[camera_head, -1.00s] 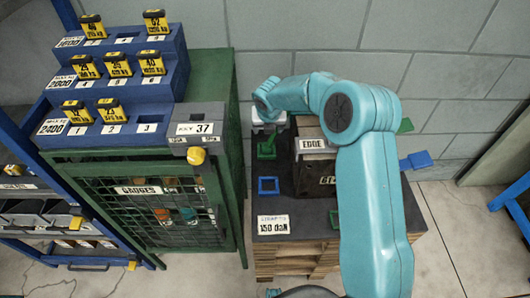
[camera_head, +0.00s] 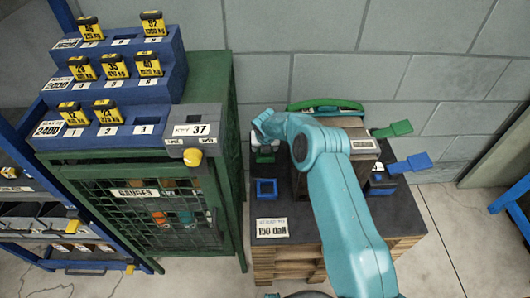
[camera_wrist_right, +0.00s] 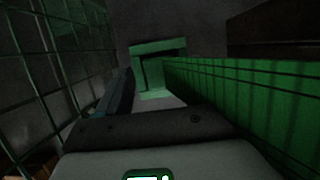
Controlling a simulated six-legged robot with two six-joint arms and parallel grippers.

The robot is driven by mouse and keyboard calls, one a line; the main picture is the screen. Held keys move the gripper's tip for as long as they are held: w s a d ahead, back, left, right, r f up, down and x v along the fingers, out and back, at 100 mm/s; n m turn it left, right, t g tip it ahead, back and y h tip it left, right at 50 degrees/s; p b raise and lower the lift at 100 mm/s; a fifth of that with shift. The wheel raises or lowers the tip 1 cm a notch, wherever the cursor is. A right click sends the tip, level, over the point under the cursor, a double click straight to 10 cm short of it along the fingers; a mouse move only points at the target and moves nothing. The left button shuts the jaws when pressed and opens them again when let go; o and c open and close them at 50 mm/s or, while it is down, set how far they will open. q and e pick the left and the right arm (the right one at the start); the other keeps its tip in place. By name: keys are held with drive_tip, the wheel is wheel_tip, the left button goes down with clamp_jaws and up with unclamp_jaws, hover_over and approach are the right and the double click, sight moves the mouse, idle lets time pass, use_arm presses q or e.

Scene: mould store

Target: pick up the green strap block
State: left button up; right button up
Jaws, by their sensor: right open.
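A green piece (camera_head: 265,156), which looks like the strap block, is on the dark pallet top beside the cabinet, partly hidden by my wrist. My right gripper (camera_head: 261,143) is just above it, open; whether it touches cannot be told. In the right wrist view a square green frame shape (camera_wrist_right: 158,47) shows beyond the dark gripper parts, with nothing visibly gripped. A broad ribbed green surface (camera_wrist_right: 235,95) runs close along the right there; I cannot tell what it belongs to. My left gripper is out of view.
A blue square frame (camera_head: 266,188) lies nearer on the pallet. A box (camera_head: 362,143) is partly behind my arm, with a curved green strap (camera_head: 325,104) behind. Green (camera_head: 393,129) and blue (camera_head: 410,163) tabs stick out right. The green mesh cabinet (camera_head: 235,150) stands close left.

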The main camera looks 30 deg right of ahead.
drive_tip(key=c, duration=1.1)
drive_tip(key=shift+r, duration=0.15)
